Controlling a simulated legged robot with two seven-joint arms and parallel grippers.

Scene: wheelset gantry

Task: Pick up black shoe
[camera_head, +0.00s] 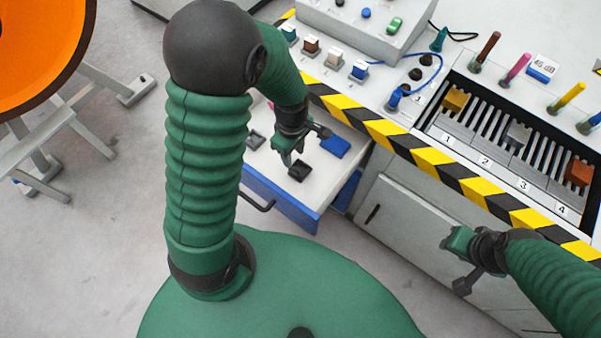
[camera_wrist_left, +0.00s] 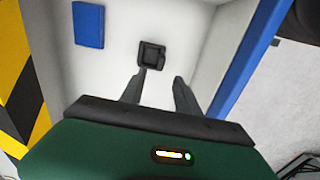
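The black shoe (camera_head: 300,171) is a small dark square block lying on the white floor of the open drawer. It also shows in the left wrist view (camera_wrist_left: 151,54), just beyond the fingertips. My left gripper (camera_head: 287,156) is over the drawer, close to the shoe. In the left wrist view its two fingers (camera_wrist_left: 157,78) are apart with nothing between them. My right gripper (camera_head: 455,243) is in front of the cabinet at the right, away from the drawer. Its fingers are too small to read.
A blue block (camera_head: 335,146) lies in the drawer beside the shoe, and a dark grey piece (camera_head: 255,140) lies at its left. The drawer's blue front (camera_head: 282,200) has a handle. The striped bench edge (camera_head: 385,129) runs above. An orange wheel (camera_head: 38,45) stands at left.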

